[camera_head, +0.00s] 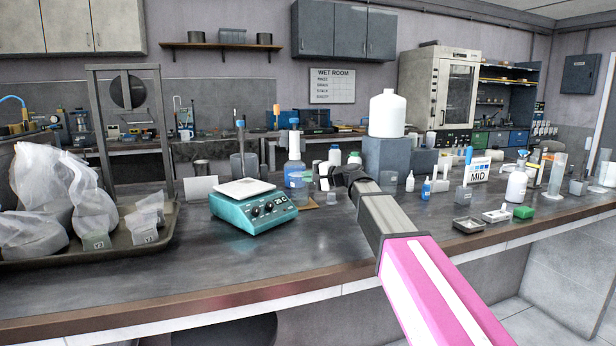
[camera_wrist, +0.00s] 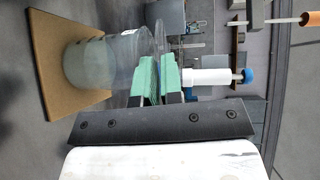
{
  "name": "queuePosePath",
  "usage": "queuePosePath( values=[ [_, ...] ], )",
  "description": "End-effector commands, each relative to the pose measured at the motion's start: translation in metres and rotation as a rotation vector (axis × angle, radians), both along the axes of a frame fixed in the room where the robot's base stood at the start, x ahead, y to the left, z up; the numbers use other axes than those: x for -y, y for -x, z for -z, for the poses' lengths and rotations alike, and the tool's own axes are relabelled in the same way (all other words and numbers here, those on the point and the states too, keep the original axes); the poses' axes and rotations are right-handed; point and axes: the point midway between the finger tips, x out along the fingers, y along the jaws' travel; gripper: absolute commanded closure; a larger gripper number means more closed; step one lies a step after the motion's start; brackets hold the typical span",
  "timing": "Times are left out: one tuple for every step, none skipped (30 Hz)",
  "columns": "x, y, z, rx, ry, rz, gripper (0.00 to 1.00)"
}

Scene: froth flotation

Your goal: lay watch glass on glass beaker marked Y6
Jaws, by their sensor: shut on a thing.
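My gripper (camera_wrist: 159,78) has green pads and is shut on a thin, clear watch glass (camera_wrist: 159,38), seen nearly edge-on in the wrist view. A clear glass beaker (camera_wrist: 92,62) stands on a brown mat (camera_wrist: 48,60); the wrist view is turned, so up lies to its right. The watch glass is over the beaker's mouth, close to the rim; I cannot tell whether they touch. No Y6 mark is readable on the beaker. In the head view, my gripper (camera_head: 343,174) is over the bench, right of the teal balance, and hides most of its surroundings.
A tray (camera_head: 150,243) of bags lies far left.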

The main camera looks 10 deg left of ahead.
Motion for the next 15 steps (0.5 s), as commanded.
queuePosePath(
  values=[
    [0.0001, 0.0000, 0.0015, 0.000, 0.000, 0.000, 1.00],
    [0.0000, 0.0000, 0.0023, 0.000, 0.000, 0.000, 1.00],
    [0.0000, 0.0000, 0.0033, 0.000, 0.000, 0.000, 1.00],
    [0.0000, 0.0001, 0.0041, 0.000, 0.000, 0.000, 1.00],
    [0.0000, 0.0001, 0.0049, 0.000, 0.000, 0.000, 1.00],
    [0.0000, 0.0001, 0.0061, 0.000, 0.000, 0.000, 1.00],
    [0.0000, 0.0001, 0.0069, 0.001, 0.001, 0.000, 1.00],
    [0.0000, 0.0001, 0.0074, 0.001, 0.001, 0.000, 1.00],
    [0.0000, 0.0000, 0.0075, 0.001, 0.001, 0.000, 1.00],
    [0.0000, 0.0000, 0.0075, 0.000, 0.002, 0.000, 1.00],
    [0.0000, 0.0000, 0.0077, 0.001, 0.002, 0.000, 0.87],
    [0.0000, 0.0001, 0.0079, 0.001, 0.003, 0.000, 0.82],
    [0.0000, 0.0001, 0.0080, 0.001, 0.003, 0.000, 0.82],
    [0.0000, 0.0001, 0.0081, 0.001, 0.004, 0.000, 0.82],
    [0.0001, 0.0001, 0.0084, 0.001, 0.004, 0.000, 0.82]
  ],
)
